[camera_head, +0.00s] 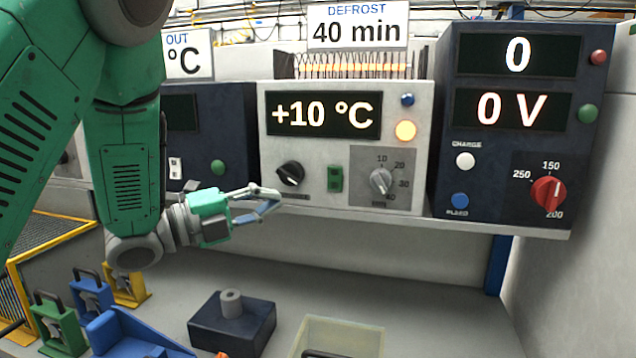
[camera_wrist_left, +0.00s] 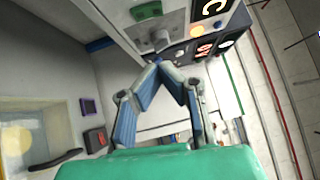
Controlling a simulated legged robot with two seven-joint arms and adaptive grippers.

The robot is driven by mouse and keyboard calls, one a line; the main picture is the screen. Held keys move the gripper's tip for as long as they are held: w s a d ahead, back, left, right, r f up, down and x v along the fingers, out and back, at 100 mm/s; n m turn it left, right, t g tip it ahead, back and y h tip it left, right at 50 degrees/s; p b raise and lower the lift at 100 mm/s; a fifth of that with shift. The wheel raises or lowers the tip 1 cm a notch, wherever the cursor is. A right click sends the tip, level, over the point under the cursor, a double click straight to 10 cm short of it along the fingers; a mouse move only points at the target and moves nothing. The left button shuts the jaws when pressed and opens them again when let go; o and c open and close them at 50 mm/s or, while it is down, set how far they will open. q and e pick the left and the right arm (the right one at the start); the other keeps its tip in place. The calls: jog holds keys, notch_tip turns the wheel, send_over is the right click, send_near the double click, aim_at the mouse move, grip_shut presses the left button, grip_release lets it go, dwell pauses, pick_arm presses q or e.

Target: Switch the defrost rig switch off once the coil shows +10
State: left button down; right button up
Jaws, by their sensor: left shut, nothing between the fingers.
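The defrost rig (camera_head: 270,160) is a pale panel under a sign reading DEFROST 40 min. Its display (camera_head: 324,114) reads +10 °C and its orange lamp (camera_head: 405,131) is lit. A green switch (camera_head: 335,179) sits between a black knob and a grey dial (camera_head: 381,182); I cannot tell its setting. The switch (camera_wrist_left: 147,10) and dial (camera_wrist_left: 160,39) also show at the top of the left wrist view. My left gripper (camera_head: 277,196) is shut and empty, just below the black knob, left of and lower than the switch. Its fingertips meet in the wrist view (camera_wrist_left: 161,66).
The black knob (camera_head: 291,174) is close above my fingertips. A dark charger (camera_head: 500,160) with a red knob stands right, and another dark unit (camera_head: 222,130) stands left behind my arm. Below are a dark block (camera_head: 232,325), a pale bin (camera_head: 340,335) and coloured holders.

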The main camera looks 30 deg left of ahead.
pick_arm(q)
jog(key=p, duration=0.2)
send_near(338, 174)
jog(key=w+d, duration=0.3)
jog(key=d, duration=0.2)
jog(key=shift+w+a+r, duration=0.15)
jog(key=shift+w+r, duration=0.05)
jog(key=shift+w, duration=0.25)
jog(key=shift+w+a+r, duration=0.15)
jog(key=shift+w+a, duration=0.05)
jog(key=shift+w, duration=0.3)
jog(key=shift+w+a+p, duration=0.25)
jog(key=shift+w+p, duration=0.05)
jog(key=shift+w, duration=0.25)
jog(key=shift+w, duration=0.15)
